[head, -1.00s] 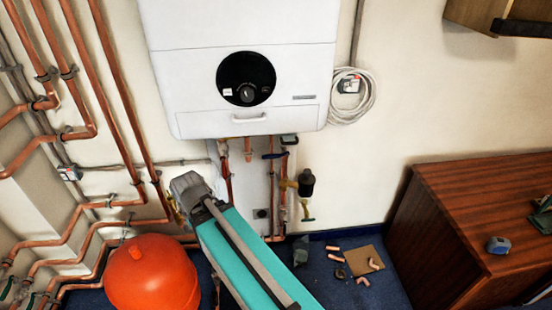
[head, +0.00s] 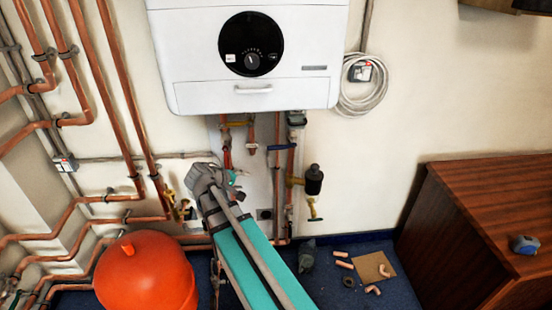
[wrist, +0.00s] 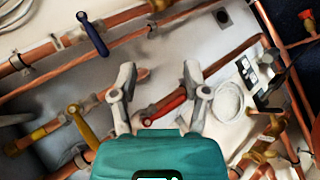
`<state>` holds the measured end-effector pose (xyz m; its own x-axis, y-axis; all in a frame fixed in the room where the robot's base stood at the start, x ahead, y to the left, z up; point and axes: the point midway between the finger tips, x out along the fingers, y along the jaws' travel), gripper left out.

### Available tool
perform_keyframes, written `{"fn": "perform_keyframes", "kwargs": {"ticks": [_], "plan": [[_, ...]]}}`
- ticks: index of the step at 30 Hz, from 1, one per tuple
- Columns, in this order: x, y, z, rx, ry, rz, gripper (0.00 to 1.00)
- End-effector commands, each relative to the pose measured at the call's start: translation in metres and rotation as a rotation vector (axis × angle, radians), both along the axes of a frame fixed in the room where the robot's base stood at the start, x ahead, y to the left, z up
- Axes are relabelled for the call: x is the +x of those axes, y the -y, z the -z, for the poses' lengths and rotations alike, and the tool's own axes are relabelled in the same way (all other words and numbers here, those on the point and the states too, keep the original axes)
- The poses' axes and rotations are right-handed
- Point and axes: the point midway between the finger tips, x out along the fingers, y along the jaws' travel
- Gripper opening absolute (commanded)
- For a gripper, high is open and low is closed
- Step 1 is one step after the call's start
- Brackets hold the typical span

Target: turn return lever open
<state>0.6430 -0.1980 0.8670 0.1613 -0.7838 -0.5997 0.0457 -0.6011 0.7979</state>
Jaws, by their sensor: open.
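A blue lever (head: 281,147) lies across a vertical copper pipe under the boiler; it also shows at the upper left of the wrist view (wrist: 92,33). A red lever (wrist: 165,102) lies roughly along its pipe in the wrist view, and a yellow lever (wrist: 83,125) stands across its pipe at the left. No label shows which one is the return lever. My gripper (wrist: 160,72) is open, with the red lever showing between its fingers; contact cannot be told. In the head view my gripper (head: 228,180) is below and left of the blue lever, its fingers partly hidden.
The white boiler (head: 250,60) hangs above the pipes. A red-orange vessel (head: 146,275) stands at the lower left. A dark air separator (head: 313,180) juts out at the right. Pipe offcuts (head: 343,263) lie on the blue floor near a wooden cabinet (head: 480,230).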

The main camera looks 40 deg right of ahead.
Motion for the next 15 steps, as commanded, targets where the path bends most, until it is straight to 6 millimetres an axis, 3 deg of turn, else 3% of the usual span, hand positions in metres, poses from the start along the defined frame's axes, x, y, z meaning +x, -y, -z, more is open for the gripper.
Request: {"fn": "perform_keyframes", "kwargs": {"ticks": [1, 6, 15], "plan": [[0.009, 0.011, 0.009, -0.059, -0.002, -0.008, 0.61], [0.029, 0.042, 0.002, -0.270, -0.020, -0.045, 0.61], [0.052, 0.070, -0.013, -0.521, -0.062, -0.093, 0.61]]}}
